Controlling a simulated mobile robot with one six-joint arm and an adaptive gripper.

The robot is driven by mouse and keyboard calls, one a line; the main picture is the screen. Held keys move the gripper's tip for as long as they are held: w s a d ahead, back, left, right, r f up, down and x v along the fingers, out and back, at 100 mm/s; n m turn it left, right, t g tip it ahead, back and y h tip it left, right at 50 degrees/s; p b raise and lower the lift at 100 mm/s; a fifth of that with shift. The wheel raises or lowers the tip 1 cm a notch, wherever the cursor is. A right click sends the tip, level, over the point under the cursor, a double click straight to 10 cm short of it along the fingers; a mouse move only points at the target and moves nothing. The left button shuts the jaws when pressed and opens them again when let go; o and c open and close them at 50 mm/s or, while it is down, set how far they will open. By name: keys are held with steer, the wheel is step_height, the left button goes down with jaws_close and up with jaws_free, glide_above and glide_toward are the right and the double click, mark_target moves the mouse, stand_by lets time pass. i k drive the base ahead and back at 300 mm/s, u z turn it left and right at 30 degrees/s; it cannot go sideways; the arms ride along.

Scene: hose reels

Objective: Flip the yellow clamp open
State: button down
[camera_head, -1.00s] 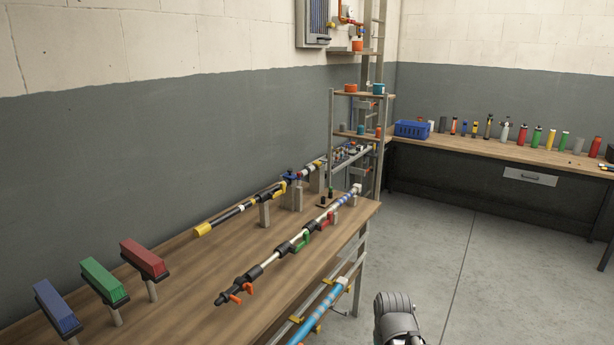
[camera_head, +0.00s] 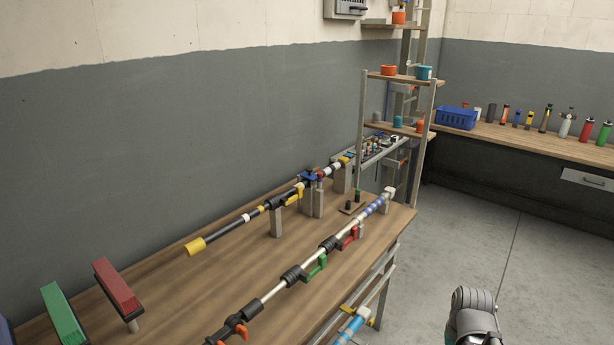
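A yellow clamp (camera_head: 294,196) sits on the black pipe (camera_head: 225,232) at the back of the wooden workbench (camera_head: 170,310). Its lever lies close along the pipe, and I cannot tell its exact angle. The pipe is held up by grey posts and has a yellow end cap (camera_head: 195,246) at its left. A grey rounded link of my arm shows at the lower right, away from the bench. My gripper is outside the view.
A front pipe carries an orange clamp (camera_head: 241,331), a green clamp (camera_head: 316,267) and a red clamp (camera_head: 349,238). Red (camera_head: 118,287) and green (camera_head: 64,315) blocks stand at the left. A shelf rack (camera_head: 400,128) stands past the bench's far end. Floor is clear on the right.

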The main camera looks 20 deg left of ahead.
mark_target(298, 189)
steer(key=u, duration=0.2)
steer(key=i, duration=0.7)
steer(key=u, duration=0.5)
steer(key=k, duration=0.85)
steer(key=u, duration=0.15)
steer(key=i, duration=1)
steer(key=z, duration=0.05)
